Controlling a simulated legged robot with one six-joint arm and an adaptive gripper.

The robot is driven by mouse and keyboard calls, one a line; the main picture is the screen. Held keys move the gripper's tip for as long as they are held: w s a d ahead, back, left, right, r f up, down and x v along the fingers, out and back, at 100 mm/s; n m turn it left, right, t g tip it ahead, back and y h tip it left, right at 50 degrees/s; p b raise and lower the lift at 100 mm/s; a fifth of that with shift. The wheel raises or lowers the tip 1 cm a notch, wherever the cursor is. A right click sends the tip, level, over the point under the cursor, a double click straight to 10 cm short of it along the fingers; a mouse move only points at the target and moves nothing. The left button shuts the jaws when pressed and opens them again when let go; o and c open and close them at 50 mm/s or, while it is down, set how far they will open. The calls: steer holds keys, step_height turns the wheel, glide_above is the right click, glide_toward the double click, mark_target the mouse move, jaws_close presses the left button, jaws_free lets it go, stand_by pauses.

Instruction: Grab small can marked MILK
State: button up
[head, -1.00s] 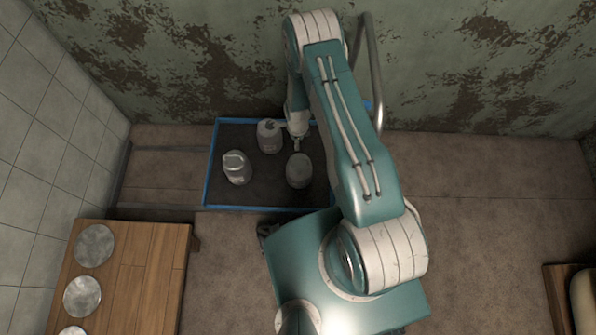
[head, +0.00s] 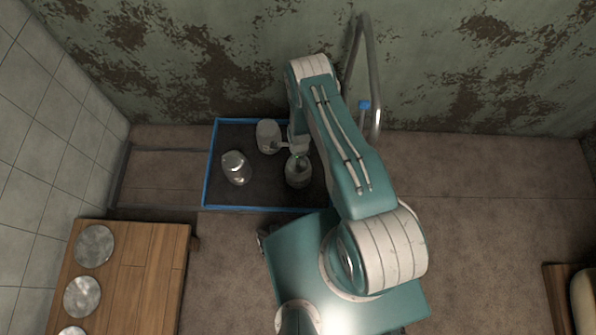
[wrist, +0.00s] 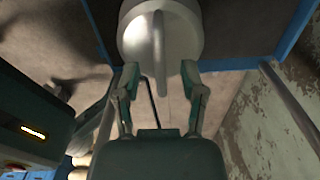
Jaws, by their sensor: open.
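Three pale metal cans stand in a blue-rimmed tray (head: 208,175): a left can (head: 237,168), a back can (head: 268,136) and a right can (head: 298,172). I cannot read a MILK mark on any of them. My gripper (head: 288,151) is open and empty, at the back edge of the right can and beside the back can. In the wrist view, a round can with a handle (wrist: 135,38) lies just beyond the open fingertips (wrist: 160,70), centred between them. It appears to be the right can. Whether the fingers touch it, I cannot tell.
A wooden table (head: 140,270) with several round metal lids (head: 95,246) is at lower left. A peeling green wall (head: 200,60) rises behind the tray. A metal pipe (head: 371,70) runs beside my arm. The tray's left side has free room.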

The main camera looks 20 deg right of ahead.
steer(key=shift+f, duration=0.3)
jaws_close()
steer(key=shift+r, duration=0.1)
